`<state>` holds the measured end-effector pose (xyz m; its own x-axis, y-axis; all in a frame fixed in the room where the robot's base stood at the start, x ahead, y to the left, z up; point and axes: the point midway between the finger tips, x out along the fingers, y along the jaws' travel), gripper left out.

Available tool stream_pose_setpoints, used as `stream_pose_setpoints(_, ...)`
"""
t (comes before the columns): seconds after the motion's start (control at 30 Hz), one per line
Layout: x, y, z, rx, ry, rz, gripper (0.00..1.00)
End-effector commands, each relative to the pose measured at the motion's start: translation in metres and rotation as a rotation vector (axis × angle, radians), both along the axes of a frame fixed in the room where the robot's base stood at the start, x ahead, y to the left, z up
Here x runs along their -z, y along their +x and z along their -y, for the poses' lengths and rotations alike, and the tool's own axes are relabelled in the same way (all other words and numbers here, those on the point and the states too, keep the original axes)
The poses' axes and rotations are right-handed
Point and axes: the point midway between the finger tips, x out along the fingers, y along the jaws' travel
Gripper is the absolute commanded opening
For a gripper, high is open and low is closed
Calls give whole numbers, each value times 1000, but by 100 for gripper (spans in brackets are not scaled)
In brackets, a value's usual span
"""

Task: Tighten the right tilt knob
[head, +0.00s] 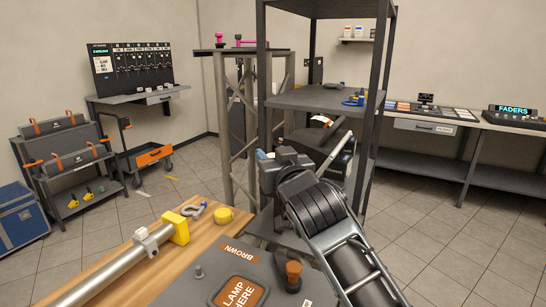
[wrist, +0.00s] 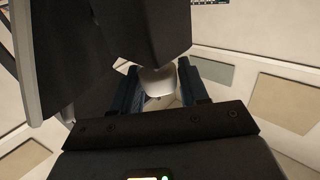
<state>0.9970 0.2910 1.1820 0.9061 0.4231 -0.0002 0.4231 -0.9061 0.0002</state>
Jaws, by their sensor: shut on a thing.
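In the wrist view, my gripper (wrist: 158,70) has its two dark blue fingers on either side of a pale rounded knob (wrist: 156,83), shut on it. The knob sits beside a dark lamp housing (wrist: 105,45) that fills the upper left of that view. In the head view, the dark lamp (head: 338,150) is in the grey rack, partly behind my arm. My gripper is to its left in that view, largely covered by my wrist. The knob cannot be made out there, and its turn angle cannot be read.
A grey rack shelf (head: 320,103) and its posts stand close around the lamp. A wooden bench (head: 125,262) at the front left carries a metal tube (head: 115,268), a yellow roll (head: 224,216) and a grey plate marked with a lamp label. Open tiled floor lies at the right.

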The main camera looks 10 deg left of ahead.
Motion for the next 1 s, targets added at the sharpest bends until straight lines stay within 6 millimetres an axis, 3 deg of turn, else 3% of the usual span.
stream_pose_setpoints(0.1,0,0,0,0,0,0,14)
stream_pose_setpoints(0.47,4,-1,-2,60,0,1,14)
stream_pose_setpoints(1.0,8,-1,-4,477,4,2,14)
